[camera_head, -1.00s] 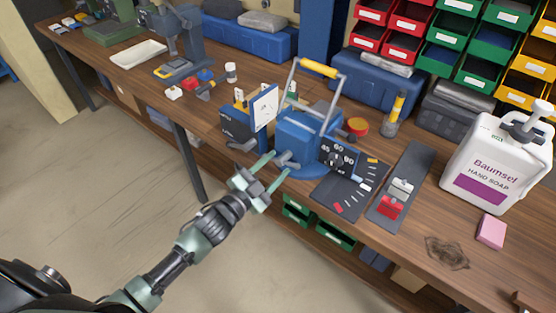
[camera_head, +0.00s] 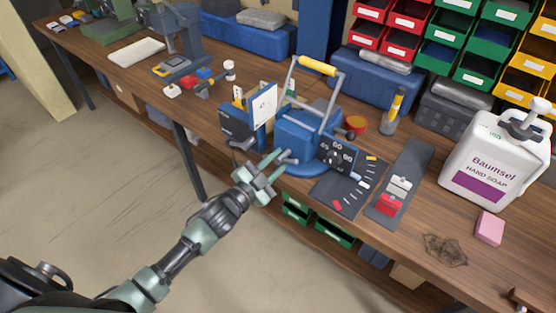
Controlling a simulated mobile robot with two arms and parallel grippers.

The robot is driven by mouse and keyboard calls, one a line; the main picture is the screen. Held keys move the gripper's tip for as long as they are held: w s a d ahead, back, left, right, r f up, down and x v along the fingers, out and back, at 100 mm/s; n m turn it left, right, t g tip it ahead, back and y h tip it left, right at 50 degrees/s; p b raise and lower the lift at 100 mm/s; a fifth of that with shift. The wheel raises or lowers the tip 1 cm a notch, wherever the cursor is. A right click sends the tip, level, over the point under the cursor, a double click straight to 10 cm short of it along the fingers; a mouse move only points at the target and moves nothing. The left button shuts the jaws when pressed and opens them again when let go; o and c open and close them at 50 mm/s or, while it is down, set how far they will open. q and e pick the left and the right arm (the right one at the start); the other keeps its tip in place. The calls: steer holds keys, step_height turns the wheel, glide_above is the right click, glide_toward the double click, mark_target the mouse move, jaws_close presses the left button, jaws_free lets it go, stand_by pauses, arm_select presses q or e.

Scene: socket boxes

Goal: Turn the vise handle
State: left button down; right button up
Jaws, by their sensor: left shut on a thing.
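The blue vise (camera_head: 300,132) stands at the front edge of the wooden bench, with a yellow-gripped grey bar (camera_head: 318,66) arching over it. The small grey vise handle (camera_head: 289,157) sticks out of its front, low down. My left gripper (camera_head: 273,163) reaches up from the lower left. Its two pale green fingers are shut on the vise handle, just in front of the vise body. The fingers hide part of the handle. My right gripper is not in view.
A soap jug (camera_head: 497,160) and pink block (camera_head: 489,229) are further right. Open floor lies in front of the bench.

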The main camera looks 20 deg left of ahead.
arm_select(q)
steer(key=shift+f, duration=0.1)
stand_by(0.8)
steer(key=c, duration=1.2)
jaws_free()
steer(key=shift+b+v, duration=0.65)
steer(key=shift+v, duration=3.3)
